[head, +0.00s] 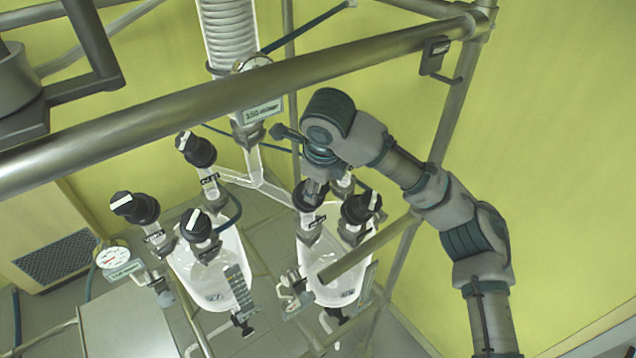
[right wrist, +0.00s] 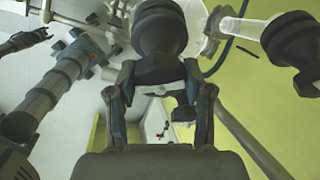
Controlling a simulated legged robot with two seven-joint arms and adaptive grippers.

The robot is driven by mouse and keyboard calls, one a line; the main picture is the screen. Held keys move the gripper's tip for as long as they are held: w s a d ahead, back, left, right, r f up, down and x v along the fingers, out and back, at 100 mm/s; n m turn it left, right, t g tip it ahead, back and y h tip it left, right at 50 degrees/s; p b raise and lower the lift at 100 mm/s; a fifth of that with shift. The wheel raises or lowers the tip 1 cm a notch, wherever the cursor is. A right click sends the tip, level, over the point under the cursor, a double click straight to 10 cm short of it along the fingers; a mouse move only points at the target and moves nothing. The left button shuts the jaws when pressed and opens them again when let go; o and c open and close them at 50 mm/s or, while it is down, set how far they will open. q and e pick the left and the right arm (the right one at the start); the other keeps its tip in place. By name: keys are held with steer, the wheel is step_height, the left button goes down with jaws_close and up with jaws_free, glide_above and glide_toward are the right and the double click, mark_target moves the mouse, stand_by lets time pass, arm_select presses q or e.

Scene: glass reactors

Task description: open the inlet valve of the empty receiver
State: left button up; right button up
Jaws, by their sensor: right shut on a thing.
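Two glass receivers hang below a branched glass tube (head: 257,182), a left one (head: 215,272) and a right one (head: 338,268). I cannot tell the liquid level in either. My right gripper (head: 312,188) reaches down onto a black valve knob (head: 303,198) at the left top of the right receiver and partly hides it. In the right wrist view the gripper (right wrist: 160,100) has its two fingers on either side of the dark knob (right wrist: 160,32), shut on it. A second knob (head: 362,207) with a white bar stands close to its right.
Several black knobs with white bars, one of them (head: 195,148) at the back, top the left receiver's side. A thick metal rail (head: 220,88) crosses above. A metal post (head: 458,110) stands behind my right arm. A gauge (head: 113,257) is at left.

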steer(key=shift+r, duration=0.15)
steer(key=o, duration=1.1)
steer(key=shift+c, duration=0.2)
steer(key=shift+o, duration=0.5)
steer(key=shift+w, duration=0.1)
steer(key=v, duration=0.3)
steer(key=shift+w, duration=0.1)
steer(key=s+d, duration=0.2)
steer(key=s, duration=0.9)
steer(key=shift+s+d, duration=0.3)
steer(key=shift+s, duration=0.1)
